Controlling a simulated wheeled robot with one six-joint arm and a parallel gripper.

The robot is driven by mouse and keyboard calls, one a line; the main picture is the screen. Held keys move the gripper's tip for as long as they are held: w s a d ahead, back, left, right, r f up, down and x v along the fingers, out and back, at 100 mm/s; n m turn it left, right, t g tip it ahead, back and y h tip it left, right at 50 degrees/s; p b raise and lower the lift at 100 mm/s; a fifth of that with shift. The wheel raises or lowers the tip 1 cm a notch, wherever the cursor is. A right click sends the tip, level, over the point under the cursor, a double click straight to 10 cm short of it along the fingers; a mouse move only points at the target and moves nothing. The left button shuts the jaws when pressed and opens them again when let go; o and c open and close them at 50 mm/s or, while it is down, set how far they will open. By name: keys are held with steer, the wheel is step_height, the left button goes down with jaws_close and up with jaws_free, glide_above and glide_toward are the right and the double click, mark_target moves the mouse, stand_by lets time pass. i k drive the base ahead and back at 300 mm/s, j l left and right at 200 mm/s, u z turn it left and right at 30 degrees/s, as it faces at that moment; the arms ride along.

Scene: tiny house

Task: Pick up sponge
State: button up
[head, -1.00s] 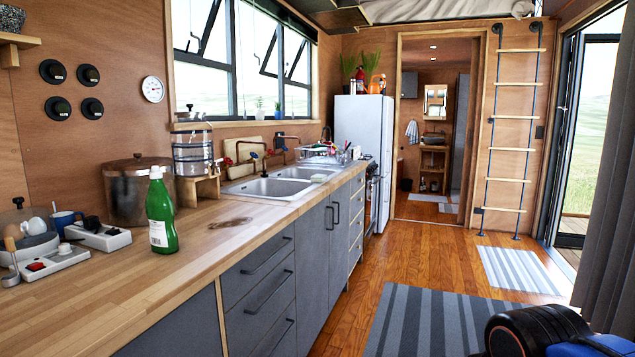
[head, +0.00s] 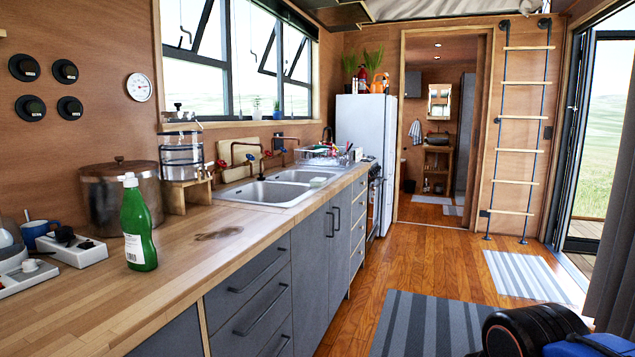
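A small pale block (head: 319,181) lies at the front rim of the double sink (head: 277,189), on the side near the counter's front edge. It looks like a sponge, but it is too small to be sure. It is far ahead of me along the counter, and nothing of mine touches it. A black and blue part of my arm shows at the lower right. My gripper's fingers are not in view.
A green bottle (head: 138,225) stands on the near counter (head: 190,262), with a large pot (head: 118,195) and a water dispenser (head: 183,155) behind it. Wooden floor with a striped rug (head: 425,322) runs clear along the grey cabinets towards the fridge (head: 362,140).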

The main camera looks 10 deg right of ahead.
mark_target(316, 181)
steer(key=i+l, duration=0.25)
steer(key=i, duration=0.25)
steer(key=i+l+u, duration=0.1)
steer(key=i+l, duration=0.2)
steer(key=i, duration=0.25)
steer(key=i+l, duration=0.3)
steer(key=i, duration=0.2)
